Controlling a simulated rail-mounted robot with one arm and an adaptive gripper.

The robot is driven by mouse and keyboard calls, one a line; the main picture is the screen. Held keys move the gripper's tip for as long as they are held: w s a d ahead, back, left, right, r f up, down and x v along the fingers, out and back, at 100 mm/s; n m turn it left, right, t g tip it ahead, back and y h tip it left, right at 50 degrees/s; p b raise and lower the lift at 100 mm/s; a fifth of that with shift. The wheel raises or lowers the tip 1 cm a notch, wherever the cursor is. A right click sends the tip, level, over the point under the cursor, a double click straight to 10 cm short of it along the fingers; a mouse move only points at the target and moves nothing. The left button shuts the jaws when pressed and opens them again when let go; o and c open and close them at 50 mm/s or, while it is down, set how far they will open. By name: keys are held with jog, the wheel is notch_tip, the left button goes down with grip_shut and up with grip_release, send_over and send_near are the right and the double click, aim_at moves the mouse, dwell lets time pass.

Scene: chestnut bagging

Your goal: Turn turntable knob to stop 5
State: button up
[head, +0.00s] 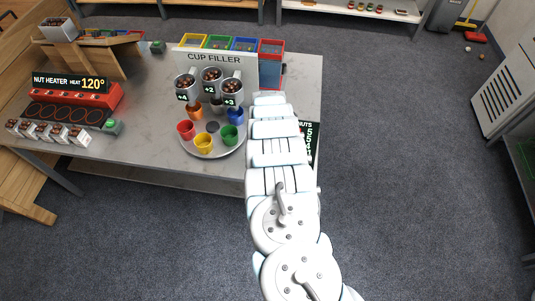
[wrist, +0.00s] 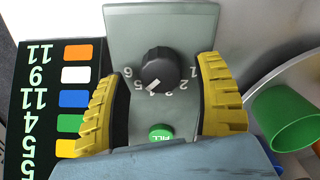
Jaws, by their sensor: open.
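In the wrist view a round black knob (wrist: 158,67) sits on a grey-green panel (wrist: 125,22). Numbers 1 to 6 curve around its lower side, and its white pointer mark aims down and slightly left, seemingly close to 4. A green FILL button (wrist: 160,132) is below it. My gripper (wrist: 160,78) is open, its yellow ribbed fingers on either side of the knob with visible gaps. In the head view my arm hides the knob and gripper. The round grey turntable (head: 213,153) holds several coloured cups below the CUP FILLER sign.
A black chart (wrist: 30,100) with colour squares and numbers is left of the panel. A green cup (wrist: 288,118) stands to the right. Steel nut dispensers (head: 211,84) and coloured bins (head: 219,42) are behind the turntable. The red nut heater (head: 100,97) is at left.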

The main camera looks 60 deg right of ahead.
notch_tip(320, 180, up, 10)
jog(key=shift+a+r, duration=0.15)
jog(key=shift+r, duration=0.1)
dwell(0.6)
dwell(0.5)
